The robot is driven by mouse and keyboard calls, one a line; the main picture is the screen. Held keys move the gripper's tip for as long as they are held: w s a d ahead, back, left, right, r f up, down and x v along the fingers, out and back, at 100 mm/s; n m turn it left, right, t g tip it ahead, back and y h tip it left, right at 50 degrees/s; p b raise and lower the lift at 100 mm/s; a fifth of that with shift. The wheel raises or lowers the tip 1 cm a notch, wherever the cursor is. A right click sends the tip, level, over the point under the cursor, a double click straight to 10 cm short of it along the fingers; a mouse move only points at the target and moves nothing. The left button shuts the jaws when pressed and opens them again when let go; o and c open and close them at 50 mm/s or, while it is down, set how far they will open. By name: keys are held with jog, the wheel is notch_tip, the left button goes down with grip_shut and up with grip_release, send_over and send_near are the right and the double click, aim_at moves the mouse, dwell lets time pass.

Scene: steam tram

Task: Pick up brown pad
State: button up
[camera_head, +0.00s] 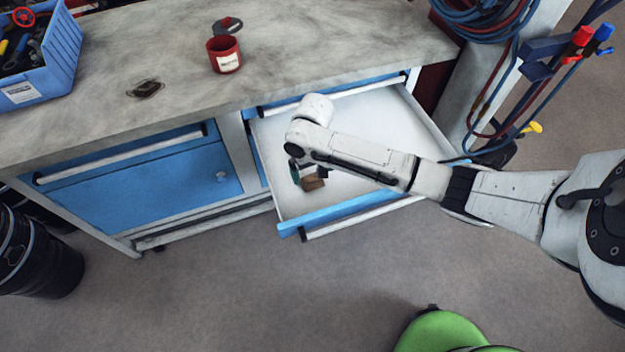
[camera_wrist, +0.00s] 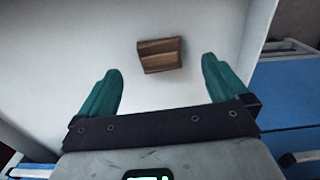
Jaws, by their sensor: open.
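The brown pad (camera_head: 313,183) lies on the white floor of the open drawer (camera_head: 388,113), towards the drawer's front left. In the wrist view the brown pad (camera_wrist: 160,55) shows as a small, slightly tilted block with lighter and darker brown bands. My gripper (camera_head: 308,174) is over the drawer, close to the pad in the head view. In the wrist view my gripper (camera_wrist: 162,82) has its two green fingers spread wide. The pad appears beyond the fingertips, between their lines, and nothing is held. The exact height above the pad is unclear.
The drawer's blue front edge (camera_head: 340,212) and side walls surround the pad. A workbench top (camera_head: 150,70) above carries a red tin (camera_head: 224,55) and a blue tool crate (camera_head: 42,58). Hoses (camera_head: 490,100) hang at right. A green object (camera_head: 440,332) stands on the floor in front.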

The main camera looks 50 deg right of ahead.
aim_at(313, 176)
jog(key=shift+w+d+f, duration=0.1)
jog(key=shift+w+f, duration=0.05)
jog(key=shift+f, duration=1.05)
jog(key=shift+w+d+f, duration=0.1)
jog(key=shift+f, duration=1.05)
jog(key=shift+c, duration=0.4)
jog(key=c, duration=1)
